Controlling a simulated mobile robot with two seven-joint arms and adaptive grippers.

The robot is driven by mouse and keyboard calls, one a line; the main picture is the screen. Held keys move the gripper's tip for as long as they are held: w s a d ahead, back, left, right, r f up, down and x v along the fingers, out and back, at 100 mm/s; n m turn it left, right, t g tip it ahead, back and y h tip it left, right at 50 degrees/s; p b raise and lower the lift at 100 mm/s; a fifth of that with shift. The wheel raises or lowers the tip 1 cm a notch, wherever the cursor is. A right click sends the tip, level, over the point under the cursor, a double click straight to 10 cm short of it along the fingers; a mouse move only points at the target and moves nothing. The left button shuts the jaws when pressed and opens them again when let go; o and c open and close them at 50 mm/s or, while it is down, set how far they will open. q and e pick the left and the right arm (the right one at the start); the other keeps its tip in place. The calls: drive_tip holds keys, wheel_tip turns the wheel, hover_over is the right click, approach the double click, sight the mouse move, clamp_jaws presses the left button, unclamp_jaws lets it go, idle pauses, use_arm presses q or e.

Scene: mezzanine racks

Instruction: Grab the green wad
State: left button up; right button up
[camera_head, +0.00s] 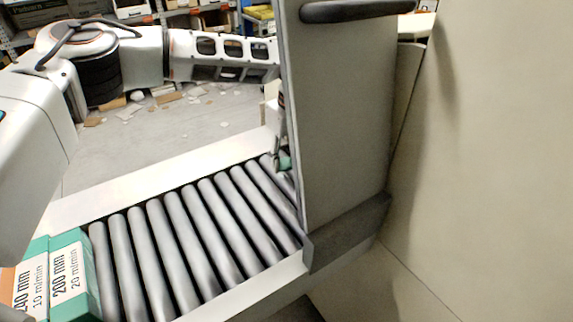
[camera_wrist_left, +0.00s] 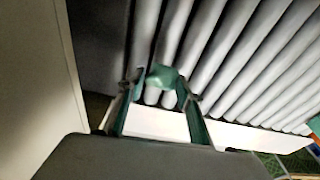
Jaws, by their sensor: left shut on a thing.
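The green wad (camera_wrist_left: 162,77) sits between the two fingertips of my left gripper (camera_wrist_left: 160,92) in the left wrist view, over the ends of the rollers. The left gripper is shut on it. In the head view, the left gripper (camera_head: 278,150) is at the far right part of the roller conveyor (camera_head: 180,225), partly hidden by the upright grey panel. A small bit of the green wad (camera_head: 285,161) shows beside its fingertips, just above the rollers. I cannot tell if the wad still touches the rollers. My right gripper is not in view.
The grey panel (camera_head: 345,120) with a dark handle stands close to the right of the left gripper. Green and white boxes (camera_head: 70,275) stand at the conveyor's near left end. Scraps litter the floor (camera_head: 190,125) behind. Shelves line the back.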

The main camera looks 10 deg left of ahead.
use_arm(q)
wheel_tip(320, 180, up, 4)
drive_tip(key=shift+r, duration=0.1)
drive_tip(key=s+a, duration=1.3)
drive_tip(key=s, duration=0.1)
drive_tip(key=shift+a, duration=0.4)
drive_tip(key=shift+c, duration=0.5)
